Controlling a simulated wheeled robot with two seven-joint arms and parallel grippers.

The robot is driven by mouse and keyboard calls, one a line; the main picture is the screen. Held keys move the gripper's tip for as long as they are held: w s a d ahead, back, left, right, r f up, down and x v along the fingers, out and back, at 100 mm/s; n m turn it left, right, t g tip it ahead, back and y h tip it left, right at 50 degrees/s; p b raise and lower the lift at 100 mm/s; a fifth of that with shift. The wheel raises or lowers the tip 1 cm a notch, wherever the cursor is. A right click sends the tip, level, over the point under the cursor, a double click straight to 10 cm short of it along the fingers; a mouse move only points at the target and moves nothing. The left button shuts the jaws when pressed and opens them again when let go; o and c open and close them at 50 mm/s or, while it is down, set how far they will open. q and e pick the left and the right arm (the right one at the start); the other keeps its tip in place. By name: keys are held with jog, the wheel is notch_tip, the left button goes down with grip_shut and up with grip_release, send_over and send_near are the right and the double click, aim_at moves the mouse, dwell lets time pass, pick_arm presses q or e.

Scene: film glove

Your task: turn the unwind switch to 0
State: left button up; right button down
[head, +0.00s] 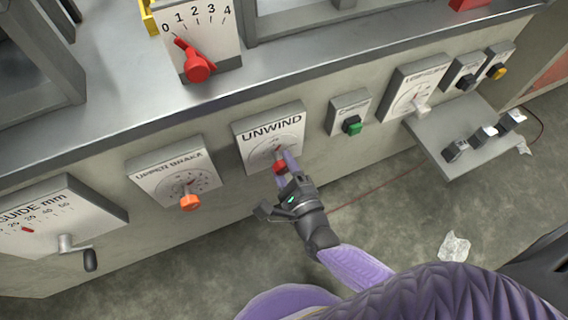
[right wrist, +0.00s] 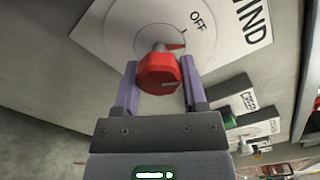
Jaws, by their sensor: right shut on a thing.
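The unwind switch is a red knob (head: 279,167) on a grey panel (head: 262,132) lettered UNWIND in the head view. The right wrist view shows the red knob (right wrist: 158,74) close up, in front of a round white dial (right wrist: 125,28) marked OFF. A small red pointer (right wrist: 176,46) behind the knob sits close to a dark tick near the OFF lettering. My right gripper (head: 283,168) is shut on the knob, with one purple finger on each side. Much of the dial is hidden in the head view. My left gripper is not in view.
An upper brake panel (head: 172,175) with an orange knob is to the left, and a guide panel (head: 60,225) with a crank is farther left. A green button (head: 352,126) is to the right. A shelf (head: 440,150) juts out farther right. A red lever (head: 197,68) stands above.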

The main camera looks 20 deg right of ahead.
jog(key=n, duration=0.2)
jog(key=shift+r+n+p, duration=0.1)
jog(key=shift+n+p, duration=0.2)
jog(key=n, duration=0.2)
jog(key=shift+n, duration=0.3)
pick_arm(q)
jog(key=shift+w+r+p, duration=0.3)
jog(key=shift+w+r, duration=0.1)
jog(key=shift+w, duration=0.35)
pick_arm(e)
jog(key=shift+n, duration=0.3)
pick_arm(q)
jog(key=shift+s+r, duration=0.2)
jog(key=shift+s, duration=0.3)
pick_arm(e)
jog(key=shift+n, duration=0.3)
